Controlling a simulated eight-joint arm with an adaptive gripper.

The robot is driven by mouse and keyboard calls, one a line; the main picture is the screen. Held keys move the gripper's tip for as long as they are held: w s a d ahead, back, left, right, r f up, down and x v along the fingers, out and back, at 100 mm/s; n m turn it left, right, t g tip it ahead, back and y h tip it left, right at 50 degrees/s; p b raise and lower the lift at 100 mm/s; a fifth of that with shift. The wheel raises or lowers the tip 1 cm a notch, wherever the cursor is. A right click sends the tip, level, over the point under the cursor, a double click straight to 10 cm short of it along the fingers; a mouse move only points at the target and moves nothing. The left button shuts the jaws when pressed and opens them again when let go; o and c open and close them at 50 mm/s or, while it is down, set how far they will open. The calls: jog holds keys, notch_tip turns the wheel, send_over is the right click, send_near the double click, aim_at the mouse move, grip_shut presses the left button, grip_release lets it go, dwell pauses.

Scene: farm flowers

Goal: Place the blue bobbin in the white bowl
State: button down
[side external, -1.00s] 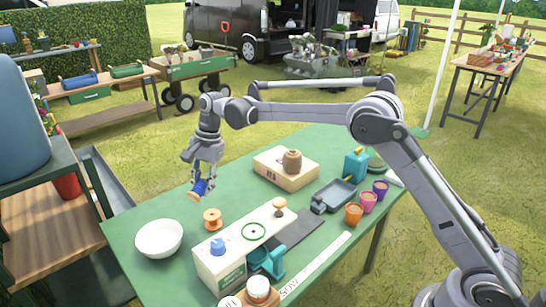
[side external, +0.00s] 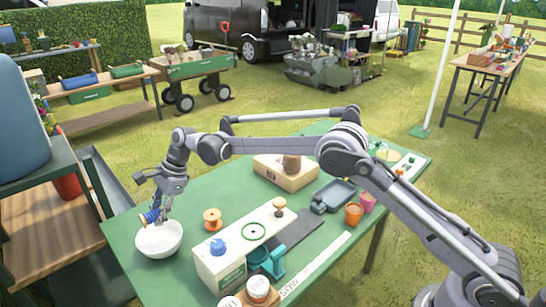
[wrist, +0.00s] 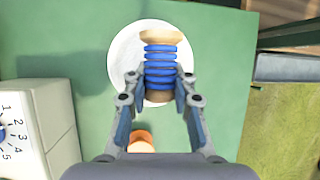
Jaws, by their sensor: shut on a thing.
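The blue bobbin (wrist: 160,68), blue thread wound on a tan wooden spool, is held between the fingers of my gripper (wrist: 160,88). In the side view the bobbin (side external: 150,216) is tilted at the bowl's upper left rim, with my gripper (side external: 158,208) closed on it from above. The white bowl (side external: 160,241) stands near the table's left corner. In the wrist view the white bowl (wrist: 124,62) lies behind the bobbin, which overlaps its middle. I cannot tell whether the bobbin touches the bowl.
A white box with a dial (side external: 219,268) stands to the front right. The green table (side external: 120,232) ends just left of the bowl. A wooden box (side external: 284,174) is farther back.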

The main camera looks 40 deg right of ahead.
send_near(159, 247)
jog(key=shift+x, duration=2.2)
jog(key=c, duration=1)
grip_release()
jog(key=shift+r, duration=3.45)
